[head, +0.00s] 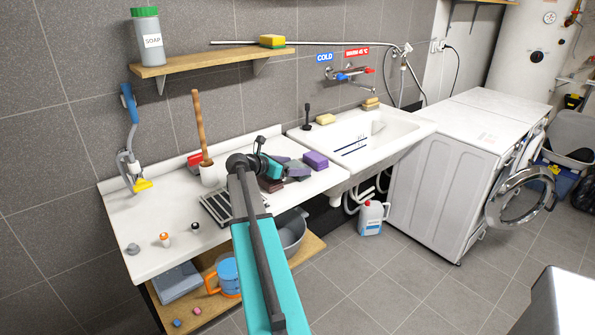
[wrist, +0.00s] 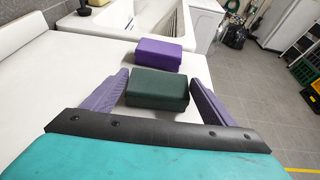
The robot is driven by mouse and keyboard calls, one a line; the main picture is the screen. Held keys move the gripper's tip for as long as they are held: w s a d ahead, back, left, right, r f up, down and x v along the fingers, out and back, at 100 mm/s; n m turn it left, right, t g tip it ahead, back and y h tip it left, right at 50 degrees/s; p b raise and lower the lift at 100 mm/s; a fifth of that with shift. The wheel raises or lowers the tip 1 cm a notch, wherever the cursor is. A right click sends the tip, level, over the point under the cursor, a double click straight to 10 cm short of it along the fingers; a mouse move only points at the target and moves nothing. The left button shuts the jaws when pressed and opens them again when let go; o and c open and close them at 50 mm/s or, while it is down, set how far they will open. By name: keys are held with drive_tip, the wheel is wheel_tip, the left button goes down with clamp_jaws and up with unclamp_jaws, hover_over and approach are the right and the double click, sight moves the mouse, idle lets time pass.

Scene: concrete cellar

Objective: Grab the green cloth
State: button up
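The green cloth (wrist: 158,88), a dark green folded block, lies on the white counter in the wrist view. My gripper (wrist: 160,66) is open, with one purple-grey finger on each side of the cloth. A little white counter shows between the cloth and the fingers. In the head view my gripper (head: 286,168) is low over the right part of the counter and mostly covers the cloth.
A purple block (head: 315,160) lies just beyond the cloth. A dark red block (head: 270,185) is close on the near side. The sink (head: 362,135) is to the right. The counter's left part has free room.

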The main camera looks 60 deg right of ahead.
drive_tip(key=c, duration=0.5)
drive_tip(key=shift+r, duration=0.1)
drive_tip(key=shift+r+b, duration=0.3)
drive_tip(key=shift+r, duration=1.1)
drive_tip(key=shift+a+r, duration=0.25)
drive_tip(key=a, duration=0.5)
drive_tip(key=a+r+b, duration=0.1)
drive_tip(key=a, duration=0.4)
drive_tip(key=a+b, duration=0.1)
drive_tip(key=a, duration=0.4)
drive_tip(key=shift+a+r, duration=0.25)
